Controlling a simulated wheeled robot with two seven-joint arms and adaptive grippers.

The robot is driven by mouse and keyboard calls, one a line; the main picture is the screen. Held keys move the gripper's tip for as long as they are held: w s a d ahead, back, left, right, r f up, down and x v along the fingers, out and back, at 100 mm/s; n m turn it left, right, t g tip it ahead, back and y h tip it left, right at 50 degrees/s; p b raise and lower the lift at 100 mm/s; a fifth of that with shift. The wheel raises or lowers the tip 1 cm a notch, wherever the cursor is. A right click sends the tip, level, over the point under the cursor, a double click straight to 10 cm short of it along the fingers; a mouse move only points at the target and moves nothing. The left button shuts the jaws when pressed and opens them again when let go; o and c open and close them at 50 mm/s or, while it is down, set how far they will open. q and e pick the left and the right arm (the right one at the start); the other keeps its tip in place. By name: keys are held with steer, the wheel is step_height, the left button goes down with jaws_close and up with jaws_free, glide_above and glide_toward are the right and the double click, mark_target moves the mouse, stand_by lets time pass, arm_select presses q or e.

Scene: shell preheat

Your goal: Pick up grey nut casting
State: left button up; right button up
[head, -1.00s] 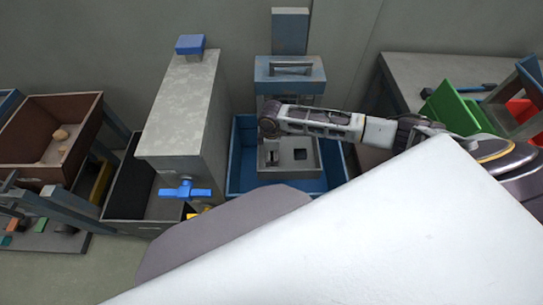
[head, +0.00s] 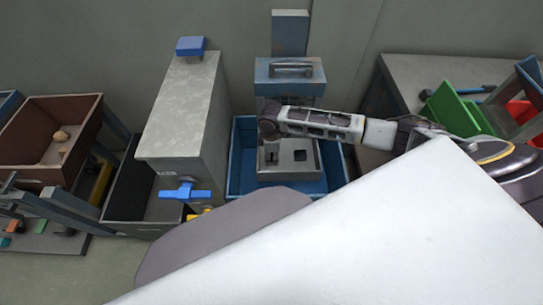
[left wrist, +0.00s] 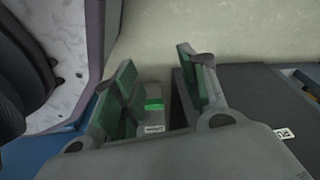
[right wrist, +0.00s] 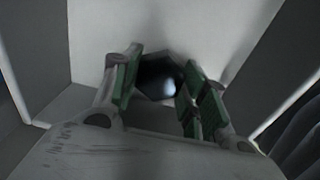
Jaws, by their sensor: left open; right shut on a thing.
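The grey nut casting (right wrist: 160,76) shows in the right wrist view as a dark hexagonal piece with a bright spot, between the green finger pads. My right gripper (right wrist: 158,88) is shut on it, inside what looks like a light-walled pocket. In the head view my right wrist is over the left part of a grey block with openings (head: 307,169); the casting cannot be made out there. My left gripper (left wrist: 158,72) is open with nothing between its pads; a grey thing with a green mark (left wrist: 154,106) lies beyond it.
The grey block sits in a blue tray (head: 236,165) before a blue press head (head: 290,76). A tall grey cabinet (head: 180,110) with a blue valve handle (head: 184,192) stands at left. A brown bin (head: 30,160) is farther left. Green (head: 455,108) and red bins are at right.

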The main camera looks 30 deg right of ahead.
steer(key=shift+r, duration=0.1)
steer(key=shift+r, duration=0.45)
arm_select(q)
steer(key=shift+s+a+f+p, duration=0.35)
steer(key=shift+s+f, duration=0.05)
steer(key=shift+s, duration=0.2)
steer(key=shift+s+a+f+p, duration=0.3)
steer(key=shift+s+a+f, duration=0.1)
steer(key=shift+s, duration=0.15)
steer(key=shift+s+a+f+p, duration=0.35)
steer(key=shift+s+f, duration=0.05)
steer(key=shift+s, duration=0.2)
arm_select(e)
step_height(320, 180, up, 9)
